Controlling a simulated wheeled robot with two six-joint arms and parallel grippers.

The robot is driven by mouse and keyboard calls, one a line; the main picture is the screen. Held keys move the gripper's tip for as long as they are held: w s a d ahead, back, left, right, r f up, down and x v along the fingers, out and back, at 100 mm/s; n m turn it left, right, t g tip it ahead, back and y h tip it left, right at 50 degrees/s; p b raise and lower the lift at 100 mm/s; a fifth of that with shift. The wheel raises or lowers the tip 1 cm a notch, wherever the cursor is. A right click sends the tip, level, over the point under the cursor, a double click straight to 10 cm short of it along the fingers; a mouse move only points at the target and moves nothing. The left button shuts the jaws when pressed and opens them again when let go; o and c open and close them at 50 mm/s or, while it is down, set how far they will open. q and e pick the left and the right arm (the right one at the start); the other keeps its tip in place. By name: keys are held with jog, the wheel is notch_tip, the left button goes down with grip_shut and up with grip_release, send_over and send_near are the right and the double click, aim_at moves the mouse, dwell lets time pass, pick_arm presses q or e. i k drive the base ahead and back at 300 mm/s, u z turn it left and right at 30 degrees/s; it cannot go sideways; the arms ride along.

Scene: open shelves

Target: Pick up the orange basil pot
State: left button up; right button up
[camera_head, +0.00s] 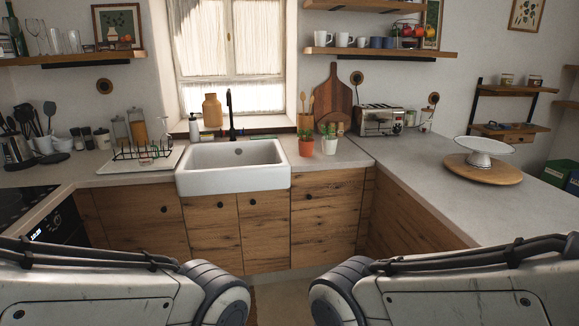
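An orange pot with a green plant (306,146) stands upright on the counter, just right of the sink. A white pot with a green plant (329,146) stands close to its right. Only my two arm links show, at the bottom left and bottom right of the head view. Both are far from the pots. Neither of my grippers is in view.
A white sink (233,177) with a dark faucet (231,115) is left of the pots. Wooden cutting boards (333,92) and a toaster (380,119) stand behind and right. A cake stand (484,152) sits on the right counter (415,160), which has clear room.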

aim_at(306, 144)
jog(key=i, duration=3.25)
jog(key=u, duration=0.2)
